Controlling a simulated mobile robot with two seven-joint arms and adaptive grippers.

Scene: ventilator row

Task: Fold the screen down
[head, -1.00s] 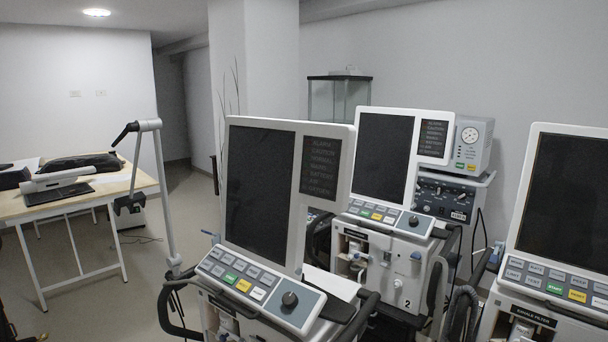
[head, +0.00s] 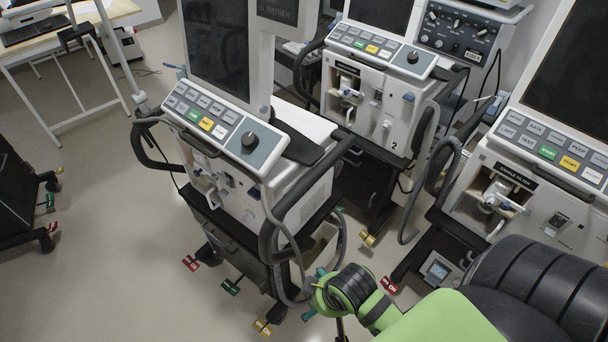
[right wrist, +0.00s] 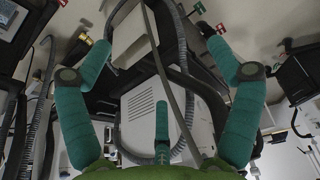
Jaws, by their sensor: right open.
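The nearest ventilator's dark screen (head: 217,45) stands upright above its sloped key panel (head: 215,122), with its top cut off in the head view. Two other ventilators also have upright screens, one behind (head: 380,12) and one at the right (head: 575,75). My right gripper (head: 313,292) is low, in front of and to the right of the nearest ventilator, well below its screen. In the right wrist view its teal fingers (right wrist: 155,42) are spread wide with nothing gripped. A light ventilator body and hoses show beyond them. My left gripper is out of view.
Black handles (head: 157,150) and a hose (head: 340,240) stick out around the nearest ventilator. Coloured caster pedals (head: 231,287) sit near the floor. A table (head: 75,50) stands at the far left. Open floor (head: 110,220) lies left of the ventilator.

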